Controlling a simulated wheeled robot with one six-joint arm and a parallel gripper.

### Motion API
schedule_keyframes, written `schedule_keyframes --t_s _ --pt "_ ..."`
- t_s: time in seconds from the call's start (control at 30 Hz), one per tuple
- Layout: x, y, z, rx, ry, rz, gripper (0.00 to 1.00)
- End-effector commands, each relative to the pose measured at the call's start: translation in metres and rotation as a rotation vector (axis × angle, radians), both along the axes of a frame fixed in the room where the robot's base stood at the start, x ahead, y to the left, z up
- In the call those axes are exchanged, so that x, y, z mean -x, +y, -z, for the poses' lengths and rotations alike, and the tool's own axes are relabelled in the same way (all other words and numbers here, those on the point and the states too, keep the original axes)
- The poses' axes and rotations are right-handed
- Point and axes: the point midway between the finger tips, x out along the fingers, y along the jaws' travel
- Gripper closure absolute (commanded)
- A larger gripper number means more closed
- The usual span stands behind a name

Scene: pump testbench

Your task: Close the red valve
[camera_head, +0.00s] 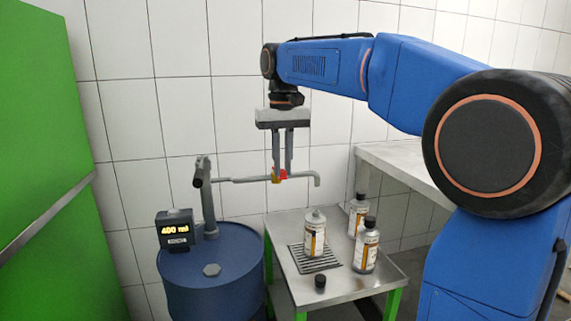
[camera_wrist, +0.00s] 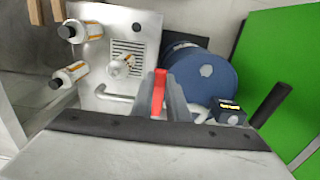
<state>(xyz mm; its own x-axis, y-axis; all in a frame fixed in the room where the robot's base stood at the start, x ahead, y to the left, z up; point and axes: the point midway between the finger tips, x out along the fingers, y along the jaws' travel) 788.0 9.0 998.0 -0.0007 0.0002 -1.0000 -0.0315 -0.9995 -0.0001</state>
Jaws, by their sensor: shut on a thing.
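The red valve (camera_head: 283,174) sits on the grey horizontal spout pipe that runs from the pump (camera_head: 206,195) on the blue drum (camera_head: 205,275). My gripper (camera_head: 283,168) points down at the pipe with its fingers on either side of the valve handle. In the wrist view the red handle (camera_wrist: 159,92) stands between the fingers, and my gripper (camera_wrist: 160,95) is shut on it. An uncapped bottle (camera_head: 314,235) stands on the drain grate under the spout's right end. The display (camera_head: 178,230) on the drum reads 400 ml.
Two capped bottles (camera_head: 366,247) (camera_head: 357,214) stand on the metal table (camera_head: 290,290), right of the uncapped one. A loose black cap (camera_head: 320,282) lies near the table's front. A green panel (camera_head: 35,150) stands at the left, and a pale bench (camera_head: 400,160) is behind at the right.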

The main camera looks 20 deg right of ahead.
Motion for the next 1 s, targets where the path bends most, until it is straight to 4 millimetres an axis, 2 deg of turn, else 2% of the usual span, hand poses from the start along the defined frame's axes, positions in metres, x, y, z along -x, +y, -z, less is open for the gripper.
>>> schedule_keyframes --t_s 0.5,0.53,0.6,1.0 --pt "-0.0009 0.0017 -0.0009 -0.001 -0.004 0.021 1.00" --pt "-0.0009 0.0017 -0.0009 -0.001 -0.004 0.021 0.84" --pt "-0.0009 0.0017 -0.0009 -0.001 -0.004 0.020 0.67" --pt "0.0019 0.0006 -0.0055 0.000 -0.002 0.020 0.67"
